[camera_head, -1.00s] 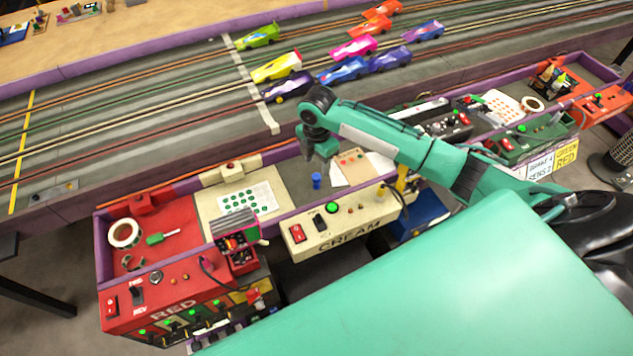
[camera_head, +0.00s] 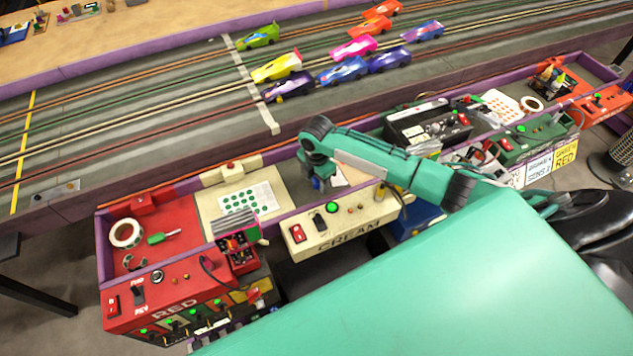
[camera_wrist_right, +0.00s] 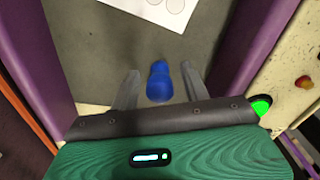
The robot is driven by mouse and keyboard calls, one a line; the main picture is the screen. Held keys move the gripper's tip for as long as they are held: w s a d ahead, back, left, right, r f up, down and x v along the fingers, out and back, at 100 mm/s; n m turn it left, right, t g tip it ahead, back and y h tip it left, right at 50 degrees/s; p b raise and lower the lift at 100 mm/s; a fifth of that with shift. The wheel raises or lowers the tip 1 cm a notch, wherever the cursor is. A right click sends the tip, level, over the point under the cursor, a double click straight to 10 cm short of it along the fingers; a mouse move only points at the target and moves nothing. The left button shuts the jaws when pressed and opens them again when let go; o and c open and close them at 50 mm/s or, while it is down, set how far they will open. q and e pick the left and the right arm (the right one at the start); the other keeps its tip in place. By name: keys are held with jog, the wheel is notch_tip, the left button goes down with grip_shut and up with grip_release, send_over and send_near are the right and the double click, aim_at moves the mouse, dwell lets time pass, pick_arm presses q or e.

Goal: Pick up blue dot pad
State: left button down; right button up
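A small blue bottle-shaped piece, the only thing here that fits the blue dot pad, stands on the grey tray floor between my right gripper's fingers in the wrist view (camera_wrist_right: 160,84). In the head view, a bit of blue (camera_head: 319,184) shows at the gripper tips, mostly hidden. My right gripper (camera_wrist_right: 160,72) is open, one finger on each side of the blue piece, with a visible gap on both sides. In the head view my right gripper (camera_head: 317,182) points down into the tray. My left gripper is not in view.
The purple tray wall (camera_wrist_right: 262,40) runs close beside the gripper. A white sheet with circles (camera_wrist_right: 165,8) lies ahead. The cream control panel (camera_head: 345,222) is in front; a green-dot sheet (camera_head: 250,201) and red section (camera_head: 180,240) lie left. Toy cars (camera_head: 345,70) stand on the track behind.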

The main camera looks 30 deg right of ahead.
jog(key=c, duration=0.9)
jog(key=shift+r, duration=0.1)
